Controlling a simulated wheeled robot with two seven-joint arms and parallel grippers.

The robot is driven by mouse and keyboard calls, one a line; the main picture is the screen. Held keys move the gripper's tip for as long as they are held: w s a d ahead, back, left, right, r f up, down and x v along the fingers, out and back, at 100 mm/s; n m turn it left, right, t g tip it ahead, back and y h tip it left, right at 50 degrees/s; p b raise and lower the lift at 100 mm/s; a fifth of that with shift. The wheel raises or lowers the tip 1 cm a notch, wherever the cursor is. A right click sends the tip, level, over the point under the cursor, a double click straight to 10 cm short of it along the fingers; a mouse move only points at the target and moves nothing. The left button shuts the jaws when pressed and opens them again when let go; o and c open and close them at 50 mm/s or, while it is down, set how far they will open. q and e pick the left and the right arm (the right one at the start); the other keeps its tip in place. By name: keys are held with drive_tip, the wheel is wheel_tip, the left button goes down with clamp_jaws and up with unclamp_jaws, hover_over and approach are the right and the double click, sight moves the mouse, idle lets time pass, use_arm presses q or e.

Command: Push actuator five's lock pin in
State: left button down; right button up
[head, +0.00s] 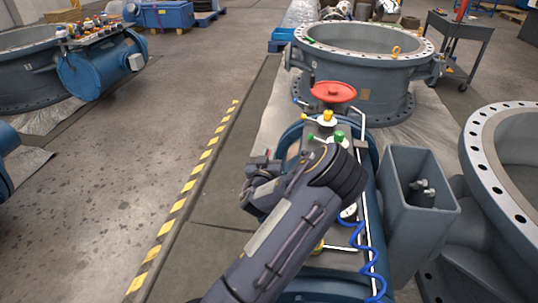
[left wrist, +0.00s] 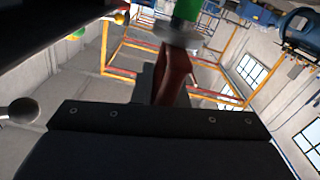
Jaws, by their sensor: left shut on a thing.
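The blue actuator (head: 372,215) stands in the middle of the head view, with a red handwheel (head: 333,92), a yellow knob (head: 328,116) and a green knob (head: 339,136) on top. My left arm crosses in front and hides much of its left side. My left gripper (head: 262,182) is at that left side; its fingertips are hard to make out there. In the left wrist view it is shut on a red-brown piece (left wrist: 173,80), just below a metal disc and a green part (left wrist: 187,10). I cannot tell which part is the lock pin. My right gripper is out of view.
A large flanged valve body (head: 365,65) stands behind the actuator, another flanged ring (head: 482,140) at the right. A grey open box (head: 415,215) adjoins the actuator's right side. A blue coiled hose (head: 360,235) hangs there.

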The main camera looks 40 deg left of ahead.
use_arm(q)
wheel_tip(320, 180, down, 4)
drive_tip(key=b, duration=0.3)
drive_tip(key=shift+f, duration=0.1)
drive_tip(key=shift+d, duration=0.15)
drive_tip(key=c, duration=1.6)
unclamp_jaws()
drive_tip(key=shift+o, duration=0.6)
drive_tip(key=p+v, duration=0.1)
drive_tip(key=v, duration=0.6)
drive_tip(key=shift+s, duration=0.35)
drive_tip(key=shift+d, duration=0.15)
